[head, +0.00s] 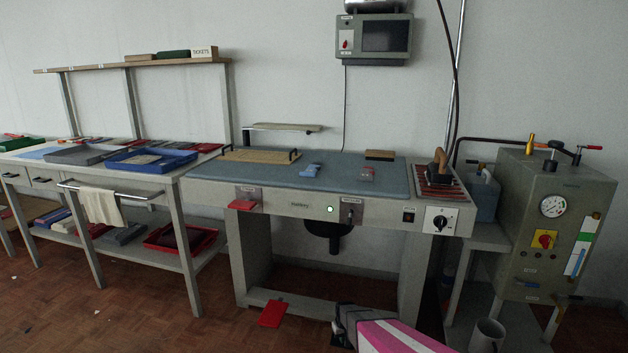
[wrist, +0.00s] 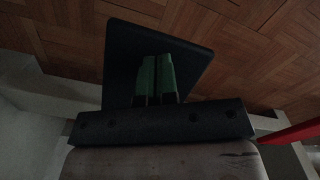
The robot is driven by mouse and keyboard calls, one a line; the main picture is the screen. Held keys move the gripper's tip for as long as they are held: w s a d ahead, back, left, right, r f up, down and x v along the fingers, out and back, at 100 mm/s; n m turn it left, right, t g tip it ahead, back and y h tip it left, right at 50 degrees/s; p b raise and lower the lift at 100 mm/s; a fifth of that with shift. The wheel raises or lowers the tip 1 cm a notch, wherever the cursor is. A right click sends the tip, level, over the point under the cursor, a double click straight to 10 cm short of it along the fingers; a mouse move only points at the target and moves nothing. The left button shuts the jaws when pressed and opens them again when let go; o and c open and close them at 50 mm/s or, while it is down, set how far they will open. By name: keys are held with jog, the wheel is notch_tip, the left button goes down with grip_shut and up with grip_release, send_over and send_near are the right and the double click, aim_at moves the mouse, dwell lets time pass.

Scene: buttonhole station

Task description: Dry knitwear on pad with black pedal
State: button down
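I cannot make out knitwear on the pad. My gripper (wrist: 158,76) points down at floor level, its green fingers side by side with nothing seen between them. The black pedal (wrist: 190,52) is a dark plate just beyond the fingertips in the wrist view; I cannot tell whether they touch it. In the head view my arm mostly hides the pedal and gripper. A red pedal (head: 272,313) is at left.
The table's crossbar (head: 300,302) and legs stand close around my gripper. An iron (head: 437,168) rests on a rack at the table's right end. A boiler (head: 552,210) stands at right, a mug (head: 487,335) low before it. A side table with blue tray (head: 150,161) is left.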

notch_tip(320, 180, up, 8)
dwell(1.1)
jog(key=s+r, duration=0.7)
jog(key=r, duration=0.3)
jog(key=s+r+m, duration=0.1)
jog(key=s+r, duration=0.6)
jog(key=r, duration=0.4)
jog(key=s+r+m, duration=0.1)
jog(key=s+r, duration=0.6)
jog(key=r, duration=0.4)
jog(key=shift+s+r, duration=0.15)
jog(key=shift+r, duration=0.1)
